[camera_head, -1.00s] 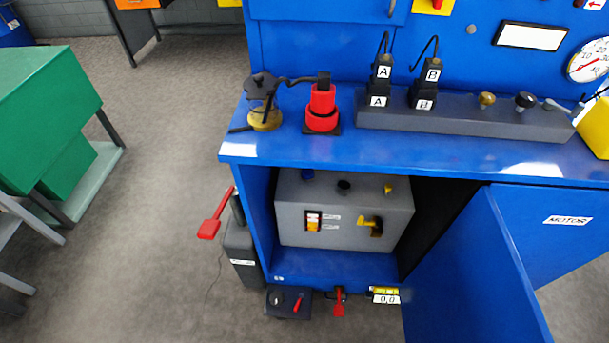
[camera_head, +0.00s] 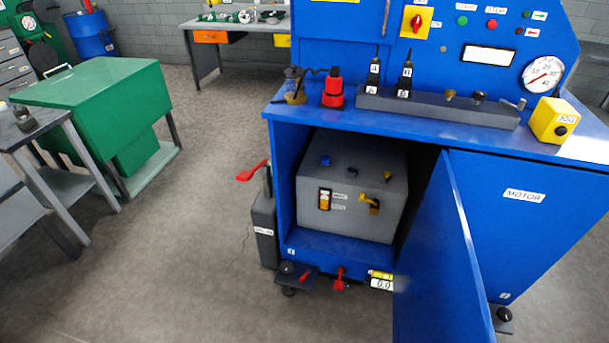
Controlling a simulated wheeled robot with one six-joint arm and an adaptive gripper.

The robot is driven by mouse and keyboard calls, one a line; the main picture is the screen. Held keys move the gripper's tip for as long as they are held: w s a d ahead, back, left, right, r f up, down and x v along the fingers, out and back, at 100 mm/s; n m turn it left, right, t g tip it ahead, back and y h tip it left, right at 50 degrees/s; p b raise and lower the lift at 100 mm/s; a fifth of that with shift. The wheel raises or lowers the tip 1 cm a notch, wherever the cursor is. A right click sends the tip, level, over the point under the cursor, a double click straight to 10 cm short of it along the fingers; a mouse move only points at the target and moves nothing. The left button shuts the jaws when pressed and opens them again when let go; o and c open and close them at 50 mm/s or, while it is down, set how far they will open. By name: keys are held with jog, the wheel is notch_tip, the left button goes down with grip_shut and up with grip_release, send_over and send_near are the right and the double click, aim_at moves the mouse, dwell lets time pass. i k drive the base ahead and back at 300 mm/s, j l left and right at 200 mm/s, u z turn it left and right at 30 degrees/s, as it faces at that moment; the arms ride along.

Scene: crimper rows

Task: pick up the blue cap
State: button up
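The blue cap (camera_head: 325,160) is small and sits on top of a grey box (camera_head: 350,205), near its left rear. The box stands inside the open lower compartment of the blue workbench (camera_head: 283,190). A black cap (camera_head: 352,171) and a yellow fitting (camera_head: 387,176) are also on the box top, to the right of the blue cap. The front of the box has an orange switch and a yellow handle. My gripper is not in this view.
The blue door (camera_head: 445,260) stands open toward me at the compartment's right. Red levers (camera_head: 252,171) (camera_head: 339,279) stick out at the left side and low front. The benchtop overhangs the compartment. Floor (camera_head: 190,250) is clear to the left, before a green cabinet (camera_head: 95,95).

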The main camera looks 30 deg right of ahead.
aim_at(325, 159)
jog(key=j+u, duration=0.15)
jog(key=u, duration=0.2)
jog(key=i+j, duration=0.15)
jog(key=i, duration=0.2)
jog(key=i+j, duration=0.1)
jog(key=i, duration=0.3)
jog(key=i+j+z, duration=0.8)
jog(key=j, duration=0.2)
